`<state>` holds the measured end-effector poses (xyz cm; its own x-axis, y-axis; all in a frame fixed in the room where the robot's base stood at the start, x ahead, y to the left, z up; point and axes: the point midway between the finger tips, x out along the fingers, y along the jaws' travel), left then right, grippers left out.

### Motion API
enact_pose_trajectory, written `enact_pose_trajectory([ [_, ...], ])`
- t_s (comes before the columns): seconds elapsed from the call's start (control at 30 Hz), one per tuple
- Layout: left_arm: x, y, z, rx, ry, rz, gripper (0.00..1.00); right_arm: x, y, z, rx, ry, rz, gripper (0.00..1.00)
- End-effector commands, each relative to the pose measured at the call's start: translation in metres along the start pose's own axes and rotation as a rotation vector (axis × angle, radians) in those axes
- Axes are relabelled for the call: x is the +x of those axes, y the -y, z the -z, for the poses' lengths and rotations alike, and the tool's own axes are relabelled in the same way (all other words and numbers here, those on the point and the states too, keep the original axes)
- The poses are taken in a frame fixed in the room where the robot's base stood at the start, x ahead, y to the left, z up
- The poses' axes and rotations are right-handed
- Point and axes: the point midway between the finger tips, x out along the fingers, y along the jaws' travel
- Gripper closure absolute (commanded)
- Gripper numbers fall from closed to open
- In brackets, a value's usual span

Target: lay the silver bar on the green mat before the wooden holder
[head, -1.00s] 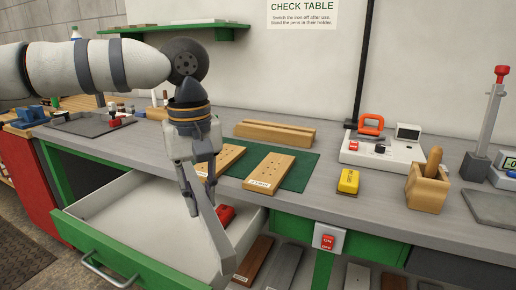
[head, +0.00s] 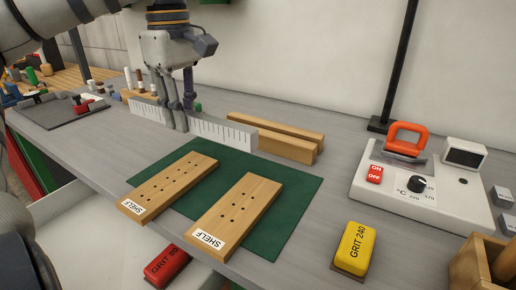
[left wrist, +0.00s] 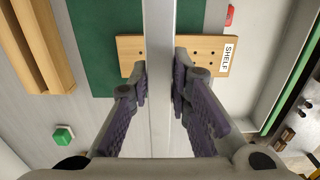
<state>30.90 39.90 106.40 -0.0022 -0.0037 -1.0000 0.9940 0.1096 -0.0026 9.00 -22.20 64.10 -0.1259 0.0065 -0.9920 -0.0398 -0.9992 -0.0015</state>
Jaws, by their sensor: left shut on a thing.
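The silver bar (head: 225,134), a long thin strip with dark tick marks, is on edge in my left gripper (head: 184,118). The fingers are shut on it from both sides. In the left wrist view the bar (left wrist: 160,70) runs straight between the fingertips (left wrist: 160,88) and passes over a shelf board. The bar's exact height is unclear. My right gripper is not in view.
Two drilled boards marked SHELF (head: 170,186) (head: 240,210) lie on the mat, ends towards the front edge. A red block (head: 167,266) is in the open drawer at front.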

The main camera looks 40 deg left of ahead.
Motion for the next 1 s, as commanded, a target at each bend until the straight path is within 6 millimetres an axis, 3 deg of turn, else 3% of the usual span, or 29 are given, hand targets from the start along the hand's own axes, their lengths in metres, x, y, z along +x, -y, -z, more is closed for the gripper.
enact_pose_trajectory([
  [0.3,0.048,-0.087,-0.030,-0.001,-0.008,0.007,1.00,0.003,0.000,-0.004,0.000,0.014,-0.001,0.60],
  [0.4,0.070,-0.102,-0.035,-0.001,-0.006,0.008,1.00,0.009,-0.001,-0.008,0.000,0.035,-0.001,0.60],
  [0.67,0.108,-0.129,-0.045,-0.001,-0.005,0.008,1.00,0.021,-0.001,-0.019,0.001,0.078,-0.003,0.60],
  [0.8,0.125,-0.126,-0.044,0.000,-0.004,-0.002,1.00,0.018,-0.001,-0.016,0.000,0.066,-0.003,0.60],
  [1.0,0.127,-0.126,-0.044,-0.001,-0.003,-0.006,1.00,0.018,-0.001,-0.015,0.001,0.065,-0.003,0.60],
])
